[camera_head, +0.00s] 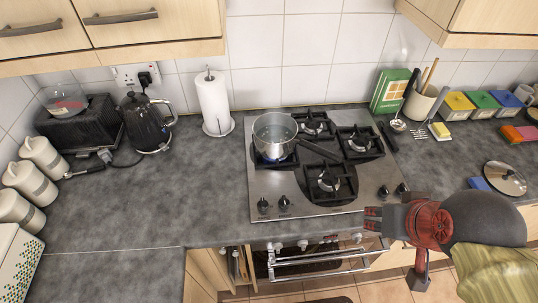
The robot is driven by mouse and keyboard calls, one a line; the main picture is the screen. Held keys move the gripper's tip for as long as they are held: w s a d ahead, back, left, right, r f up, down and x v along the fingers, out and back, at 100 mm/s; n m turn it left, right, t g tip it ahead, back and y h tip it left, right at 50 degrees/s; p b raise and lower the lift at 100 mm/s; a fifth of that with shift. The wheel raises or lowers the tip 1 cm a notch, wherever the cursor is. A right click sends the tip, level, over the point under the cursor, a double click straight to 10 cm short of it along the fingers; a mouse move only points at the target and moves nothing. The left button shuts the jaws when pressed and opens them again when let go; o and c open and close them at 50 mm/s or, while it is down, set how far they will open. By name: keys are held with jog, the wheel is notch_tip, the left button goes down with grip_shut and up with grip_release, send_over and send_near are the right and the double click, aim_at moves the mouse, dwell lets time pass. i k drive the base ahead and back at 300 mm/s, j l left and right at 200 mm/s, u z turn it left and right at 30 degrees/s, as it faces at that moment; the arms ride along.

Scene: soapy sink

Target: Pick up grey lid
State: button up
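A round lid (504,178) with a grey metal rim, a see-through top and a dark knob lies on the worktop at the far right. It lies beside or partly over a small blue item (479,184); I cannot tell which. My gripper (369,218) reaches in from the lower right and points left, in front of the hob's front edge. It is well to the left of the lid and apart from it. The fingertips are small and seen from above, so whether they are open or shut is unclear. Nothing is seen held in them.
A steel pot (274,137) stands on the hob (298,200), handle to the right. Worktop left of the lid is mostly clear.

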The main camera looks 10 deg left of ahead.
aim_at(503, 177)
jog(key=z, duration=1.5)
